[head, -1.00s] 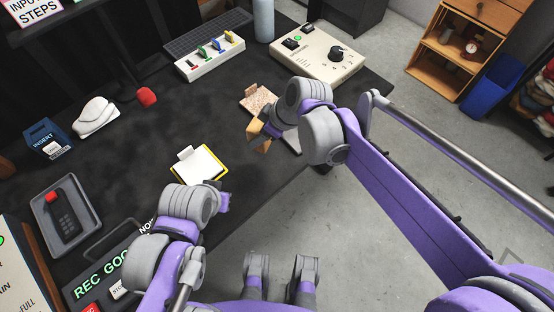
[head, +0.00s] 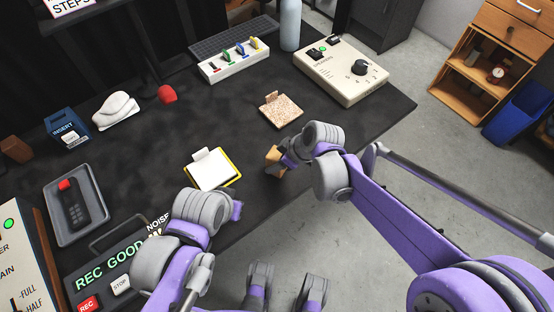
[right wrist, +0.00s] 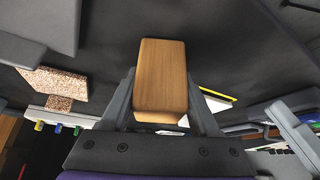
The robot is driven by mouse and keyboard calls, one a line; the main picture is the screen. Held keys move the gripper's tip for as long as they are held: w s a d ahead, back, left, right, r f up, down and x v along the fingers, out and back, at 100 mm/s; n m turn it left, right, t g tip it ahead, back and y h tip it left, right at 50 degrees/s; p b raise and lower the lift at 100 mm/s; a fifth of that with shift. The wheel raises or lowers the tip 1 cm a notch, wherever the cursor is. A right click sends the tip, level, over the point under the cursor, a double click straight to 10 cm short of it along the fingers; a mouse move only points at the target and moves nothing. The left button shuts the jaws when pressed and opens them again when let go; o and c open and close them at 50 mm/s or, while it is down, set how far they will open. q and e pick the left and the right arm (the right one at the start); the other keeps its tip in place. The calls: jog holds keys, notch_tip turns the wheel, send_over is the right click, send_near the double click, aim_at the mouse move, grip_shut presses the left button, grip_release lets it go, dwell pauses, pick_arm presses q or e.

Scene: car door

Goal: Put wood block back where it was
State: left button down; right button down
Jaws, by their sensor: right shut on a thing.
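The wood block (head: 274,157) is a light brown block held by my right gripper (head: 284,155) near the table's front edge. In the right wrist view the wood block (right wrist: 162,78) stands between the two grey fingers, which are shut on it. Its far end is hidden by the gripper in the head view. I cannot tell whether it touches the table. My left gripper (head: 237,209) is near the table's front edge, below a yellow-edged pad; its fingers are too small to read.
A speckled cork-like piece (head: 281,111) lies behind my right gripper. The yellow-edged white pad (head: 211,170) lies to its left. A control box (head: 342,72) stands at the back right, and a switch strip (head: 234,61) at the back. The dark table (head: 150,150) is clear in the middle.

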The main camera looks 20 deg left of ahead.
pick_arm(q)
jog(key=shift+f, duration=0.15)
pick_arm(e)
jog(key=shift+f, duration=0.15)
jog(key=shift+c, duration=0.6)
grip_release()
pick_arm(q)
jog(key=shift+r, duration=0.25)
pick_arm(e)
jog(key=shift+r, duration=0.3)
pick_arm(q)
jog(key=shift+r+p, duration=0.9)
jog(key=shift+p, duration=0.1)
pick_arm(e)
jog(key=v, duration=1.1)
jog(key=shift+d+r, duration=0.25)
jog(key=shift+r, duration=0.1)
jog(key=shift+s, duration=0.1)
